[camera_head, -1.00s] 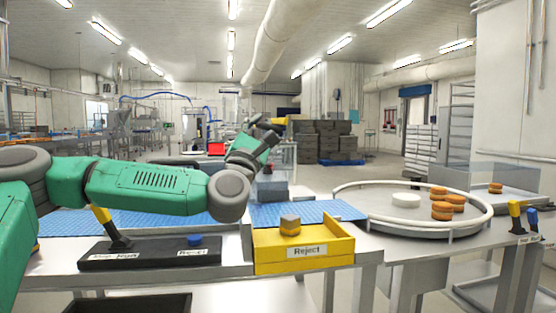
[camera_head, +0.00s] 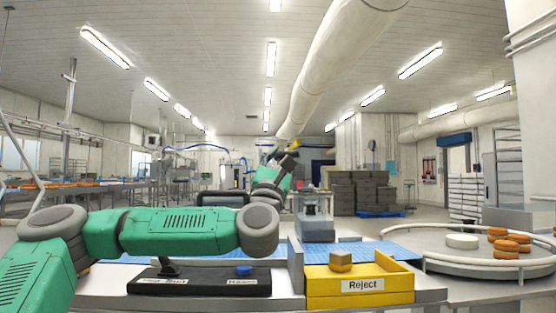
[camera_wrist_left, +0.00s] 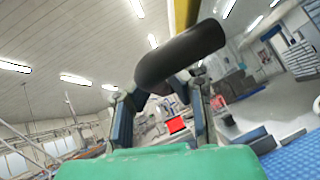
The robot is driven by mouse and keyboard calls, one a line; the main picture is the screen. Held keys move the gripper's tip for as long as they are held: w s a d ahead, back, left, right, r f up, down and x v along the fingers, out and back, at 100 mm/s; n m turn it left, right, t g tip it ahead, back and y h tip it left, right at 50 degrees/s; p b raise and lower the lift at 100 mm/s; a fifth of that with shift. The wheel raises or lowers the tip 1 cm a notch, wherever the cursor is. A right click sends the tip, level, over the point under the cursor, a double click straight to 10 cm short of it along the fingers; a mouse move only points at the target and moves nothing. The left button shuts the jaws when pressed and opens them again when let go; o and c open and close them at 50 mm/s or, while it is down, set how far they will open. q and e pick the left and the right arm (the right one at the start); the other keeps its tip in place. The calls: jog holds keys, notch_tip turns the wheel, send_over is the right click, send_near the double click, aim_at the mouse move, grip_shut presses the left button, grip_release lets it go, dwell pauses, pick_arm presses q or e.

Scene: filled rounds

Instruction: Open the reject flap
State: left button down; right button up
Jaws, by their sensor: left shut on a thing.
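My left gripper (camera_head: 284,166) is raised above the blue conveyor, small and dark in the head view. In the left wrist view, the left gripper (camera_wrist_left: 168,95) is shut on a thick black handle (camera_wrist_left: 180,54) with a yellow bar (camera_wrist_left: 184,14) beside it. What this handle is fixed to is hidden. A yellow tray (camera_head: 325,295) labelled Reject stands at the conveyor's near side, with a small brown block (camera_head: 341,261) in it. A grey upright plate (camera_head: 296,262) stands left of the tray. I cannot tell which part is the reject flap. My right gripper is not in view.
A round table (camera_head: 470,267) at right holds several orange rounds (camera_head: 506,246) and a white one (camera_head: 462,241).

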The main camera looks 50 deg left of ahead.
pick_arm(q)
jog(key=shift+w+d+f+m+h, duration=0.2)
jog(key=shift+w+f+m+h, duration=0.1)
jog(key=shift+f+h, duration=0.25)
jog(key=c, duration=1.8)
grip_release()
jog(key=shift+y, duration=0.25)
jog(key=shift+r, duration=0.1)
jog(key=shift+s+r, duration=0.15)
jog(key=v, duration=1.2)
